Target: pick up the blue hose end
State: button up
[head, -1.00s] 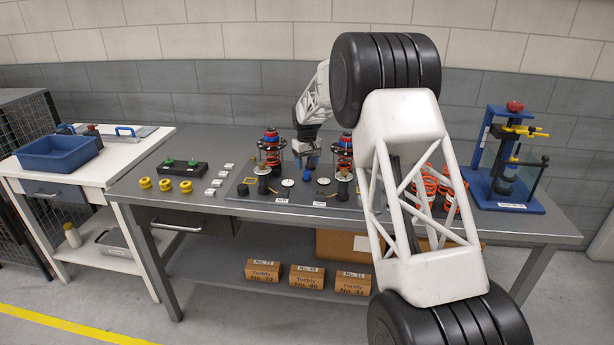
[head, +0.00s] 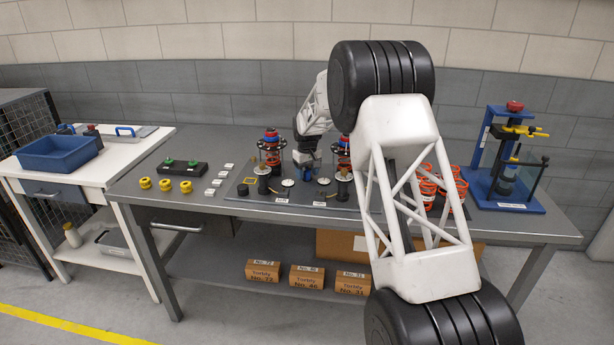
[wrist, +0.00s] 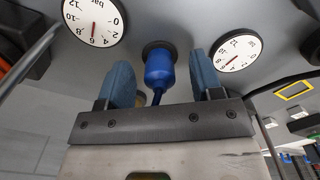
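The blue hose end (wrist: 159,68) stands between my gripper's two fingers in the wrist view. It has a rounded blue body with a thin blue hose, and a dark round collar is at its other end. My gripper (wrist: 163,75) is open, with a visible gap between each finger and the hose end. In the head view my gripper (head: 308,172) is low over the middle of the fixture board; a small bit of blue shows there, too small to identify.
Two white dial gauges (wrist: 95,20) (wrist: 238,50) flank the hose end. In the head view, shock-absorber assemblies (head: 271,150) (head: 343,155) stand on both sides of my gripper. Orange springs (head: 428,185) and a blue press stand (head: 508,165) are to the right.

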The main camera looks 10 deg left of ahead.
aim_at(307, 171)
jog(key=c, duration=1)
jog(key=shift+r, duration=0.1)
jog(key=shift+r, duration=1.6)
jog(key=shift+s+d+r, duration=0.1)
jog(key=shift+s, duration=0.1)
jog(key=s+d, duration=0.1)
jog(key=s, duration=0.4)
jog(key=s+d+r, duration=0.1)
jog(key=s+d, duration=0.1)
jog(key=s, duration=0.3)
jog(key=s+d, duration=0.2)
jog(key=s, duration=0.2)
jog(key=shift+s+r, duration=0.2)
jog(key=shift+s, duration=0.2)
jog(key=w+a+r, duration=0.1)
jog(key=a, duration=0.3)
jog(key=w+a+r, duration=0.1)
jog(key=a, duration=0.2)
jog(key=w+a+r, duration=0.1)
jog(key=a, duration=0.3)
jog(key=shift+w+a+r, duration=0.1)
jog(key=shift+a+r, duration=0.1)
jog(key=shift+a, duration=0.15)
